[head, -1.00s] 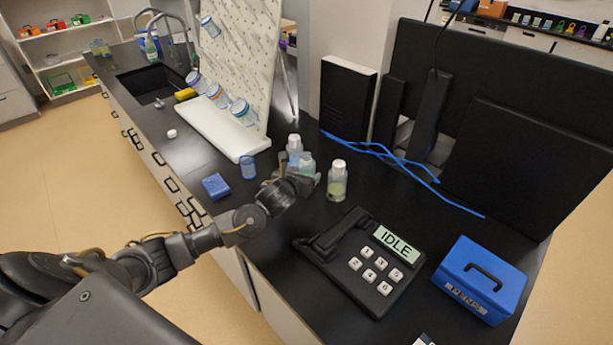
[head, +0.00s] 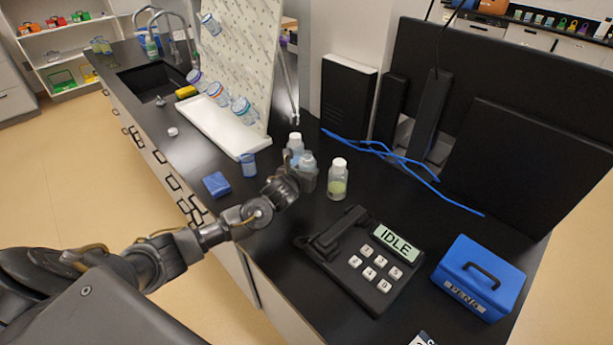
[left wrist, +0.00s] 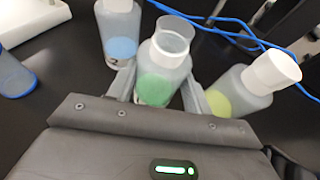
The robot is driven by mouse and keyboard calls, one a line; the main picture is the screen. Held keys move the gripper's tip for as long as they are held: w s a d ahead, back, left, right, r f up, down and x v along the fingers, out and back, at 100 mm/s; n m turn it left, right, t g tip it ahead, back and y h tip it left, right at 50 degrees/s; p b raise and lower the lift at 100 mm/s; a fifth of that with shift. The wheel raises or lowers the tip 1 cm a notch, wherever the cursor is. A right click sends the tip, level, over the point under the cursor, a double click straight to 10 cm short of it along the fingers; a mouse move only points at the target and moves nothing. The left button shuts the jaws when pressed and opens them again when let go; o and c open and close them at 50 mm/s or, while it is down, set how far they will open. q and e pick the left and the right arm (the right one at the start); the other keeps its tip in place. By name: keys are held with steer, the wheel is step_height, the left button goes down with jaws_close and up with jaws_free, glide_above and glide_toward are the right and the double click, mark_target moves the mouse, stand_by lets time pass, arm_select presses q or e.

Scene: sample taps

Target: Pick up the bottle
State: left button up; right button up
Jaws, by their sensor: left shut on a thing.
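My left gripper (head: 308,180) is shut on the middle bottle (head: 307,161), a clear one with an open top and no white cap. I cannot tell whether the held bottle is clear of the counter.
A black telephone (head: 362,255) reading IDLE and a blue pens box (head: 480,277) are on the right. A blue cup (head: 248,165) and a blue block (head: 216,184) are on the left. A pegboard rack (head: 240,50) and blue cables (head: 400,162) lie behind.

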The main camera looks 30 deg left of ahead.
arm_select(q)
steer(key=shift+r, duration=0.15)
steer(key=shift+r, duration=1)
steer(key=s+r+b, duration=0.2)
steer(key=s+r, duration=0.8)
steer(key=s, duration=0.3)
steer(key=shift+s+d+r, duration=0.15)
steer(key=shift+s+r, duration=0.2)
steer(key=shift+s, duration=0.05)
steer(key=shift+s, duration=0.1)
